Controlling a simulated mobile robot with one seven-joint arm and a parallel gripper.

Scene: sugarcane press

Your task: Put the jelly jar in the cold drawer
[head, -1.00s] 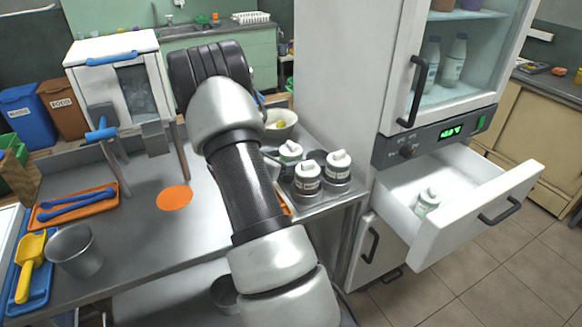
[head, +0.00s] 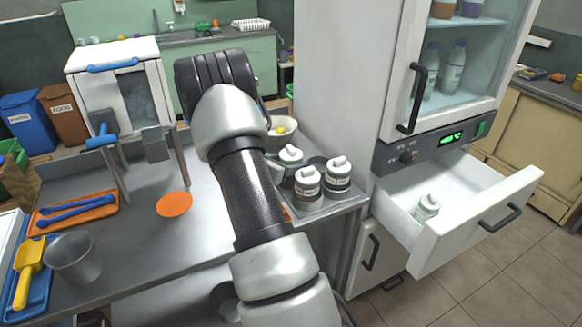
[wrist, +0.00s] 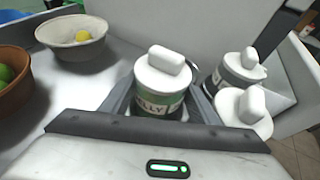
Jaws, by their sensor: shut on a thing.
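The jelly jar (wrist: 160,78) has a white lid with a raised grip and a green label. It stands upright between the fingers of my gripper (wrist: 163,98), which is shut on it. In the head view, its white lid (head: 290,154) shows beside my arm; its lower part is hidden by my gripper. The cold drawer (head: 480,212) is pulled open below the fridge's glass door. A white jar (head: 427,208) with a greenish label stands inside it, with bare floor around it.
Two other white-lidded jars (head: 308,182) (head: 338,174) stand close to the right of the jelly jar at the counter's end. A pale bowl (wrist: 72,36) with a yellow fruit is behind. The fridge side (head: 335,75) rises beside the counter.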

